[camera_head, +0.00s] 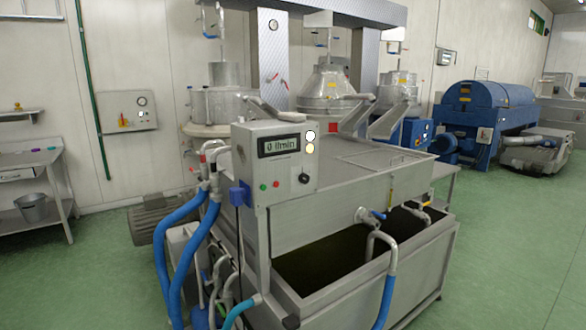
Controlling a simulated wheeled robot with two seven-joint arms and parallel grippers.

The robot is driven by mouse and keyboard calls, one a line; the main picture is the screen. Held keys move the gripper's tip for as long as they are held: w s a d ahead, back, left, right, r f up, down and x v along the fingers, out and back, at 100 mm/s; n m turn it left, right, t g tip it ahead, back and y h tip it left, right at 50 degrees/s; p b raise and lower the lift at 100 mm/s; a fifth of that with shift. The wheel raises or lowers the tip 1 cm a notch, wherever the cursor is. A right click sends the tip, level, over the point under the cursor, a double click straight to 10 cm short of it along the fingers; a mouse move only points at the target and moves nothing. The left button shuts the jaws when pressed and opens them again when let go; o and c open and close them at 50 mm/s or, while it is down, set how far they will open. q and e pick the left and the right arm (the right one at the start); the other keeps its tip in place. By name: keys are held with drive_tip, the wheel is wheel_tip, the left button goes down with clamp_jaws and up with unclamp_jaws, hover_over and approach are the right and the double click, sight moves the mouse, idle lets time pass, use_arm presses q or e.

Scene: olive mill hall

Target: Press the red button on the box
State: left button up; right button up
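A grey control box (289,171) stands on the near left corner of a steel machine in the middle of the camera_head view. A white round spot and a yellow one are at the box's upper right. Neither of my grippers is in view.
Blue hoses (166,255) hang at the machine's left side. An open tank (335,262) of dark liquid is at its front. A wall panel (128,110) and a metal table (35,175) stand left. Green floor (520,240) is clear at right.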

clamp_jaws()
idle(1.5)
